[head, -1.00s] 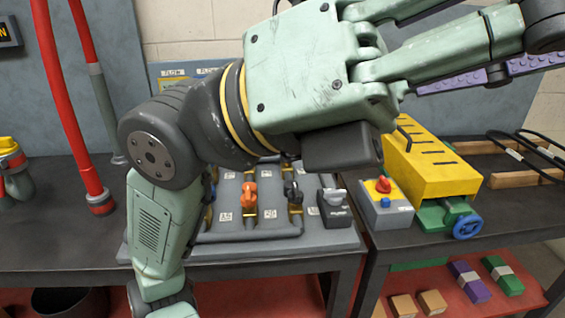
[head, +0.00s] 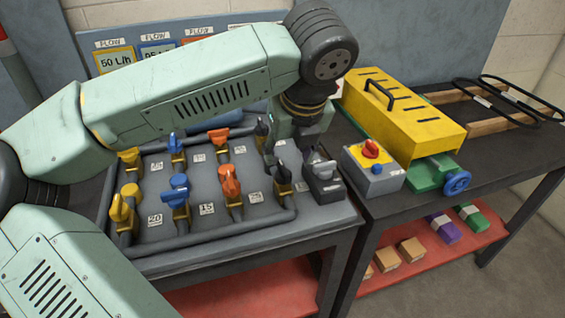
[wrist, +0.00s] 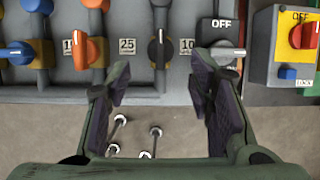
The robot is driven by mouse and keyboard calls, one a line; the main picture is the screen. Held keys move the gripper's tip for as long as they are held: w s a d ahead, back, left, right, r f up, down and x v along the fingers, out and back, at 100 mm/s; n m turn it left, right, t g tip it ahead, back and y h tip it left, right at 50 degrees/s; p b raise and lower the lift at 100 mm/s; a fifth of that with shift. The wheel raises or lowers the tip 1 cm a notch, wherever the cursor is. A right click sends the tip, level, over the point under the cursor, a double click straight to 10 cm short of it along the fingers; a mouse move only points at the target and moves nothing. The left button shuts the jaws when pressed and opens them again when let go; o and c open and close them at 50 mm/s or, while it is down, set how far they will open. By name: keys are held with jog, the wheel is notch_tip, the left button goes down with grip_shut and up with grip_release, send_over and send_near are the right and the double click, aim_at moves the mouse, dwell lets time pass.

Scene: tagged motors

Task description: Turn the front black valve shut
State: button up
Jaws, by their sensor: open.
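The front black valve (head: 283,178) sits at the near right of the valve board, its lower part on a yellow body. In the wrist view the black valve (wrist: 158,50) shows between my fingers, a little beyond their tips, its handle pointing along its pipe. My gripper (wrist: 160,78) is open and empty, one finger on each side of the valve in the picture; no contact shows. In the head view my forearm and wrist reach over the board's back right and partly cover the back black valve (head: 262,130).
The front orange valve (head: 230,183) and front blue valve (head: 178,193) stand to the left. A grey switch box (head: 322,180) is close on the right, marked OFF in the wrist view. A control box with red knob (head: 371,168) and a yellow case (head: 405,120) lie farther right.

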aim_at(284, 169)
jog(key=p+x, duration=0.1)
jog(key=x, duration=0.6)
jog(key=shift+c, duration=0.5)
jog(key=c, duration=1)
jog(key=shift+c, duration=0.2)
